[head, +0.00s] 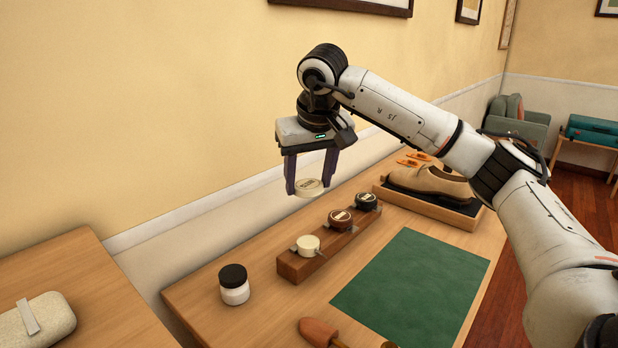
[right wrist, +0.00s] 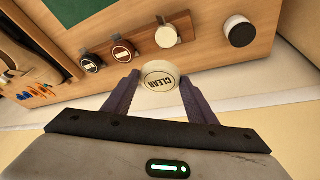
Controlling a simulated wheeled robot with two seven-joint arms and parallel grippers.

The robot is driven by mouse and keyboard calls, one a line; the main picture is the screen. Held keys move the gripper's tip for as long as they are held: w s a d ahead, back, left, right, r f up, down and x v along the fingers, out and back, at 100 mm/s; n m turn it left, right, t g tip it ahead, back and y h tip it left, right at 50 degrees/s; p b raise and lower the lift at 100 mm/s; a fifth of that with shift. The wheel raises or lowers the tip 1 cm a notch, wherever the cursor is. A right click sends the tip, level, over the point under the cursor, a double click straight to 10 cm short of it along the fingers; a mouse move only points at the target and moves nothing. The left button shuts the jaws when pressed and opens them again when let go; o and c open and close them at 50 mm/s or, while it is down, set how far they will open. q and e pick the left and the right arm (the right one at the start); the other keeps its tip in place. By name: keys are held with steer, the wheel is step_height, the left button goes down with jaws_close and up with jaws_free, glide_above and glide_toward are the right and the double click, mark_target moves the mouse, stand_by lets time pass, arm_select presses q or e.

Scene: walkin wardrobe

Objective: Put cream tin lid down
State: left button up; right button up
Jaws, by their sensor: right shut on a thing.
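My right gripper (head: 309,178) is shut on the round cream tin lid (head: 309,189), holding it in the air above the back edge of the table. In the right wrist view the lid (right wrist: 158,77) shows a dark label reading "CLEAR" between the fingers. The cream tin (head: 308,246) sits at the near end of a wooden rack (head: 293,267); its top looks plain and pale, without a label. It also shows in the right wrist view (right wrist: 166,37). My left gripper is not in view.
Brown (head: 340,219) and dark (head: 366,201) labelled tins share the rack. A white jar with a black cap (head: 234,284) stands left of it. A green mat (head: 415,285) lies right. A shoe (head: 430,181) rests in a tray behind. Bare wood surrounds the jar.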

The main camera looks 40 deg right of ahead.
mark_target(310, 187)
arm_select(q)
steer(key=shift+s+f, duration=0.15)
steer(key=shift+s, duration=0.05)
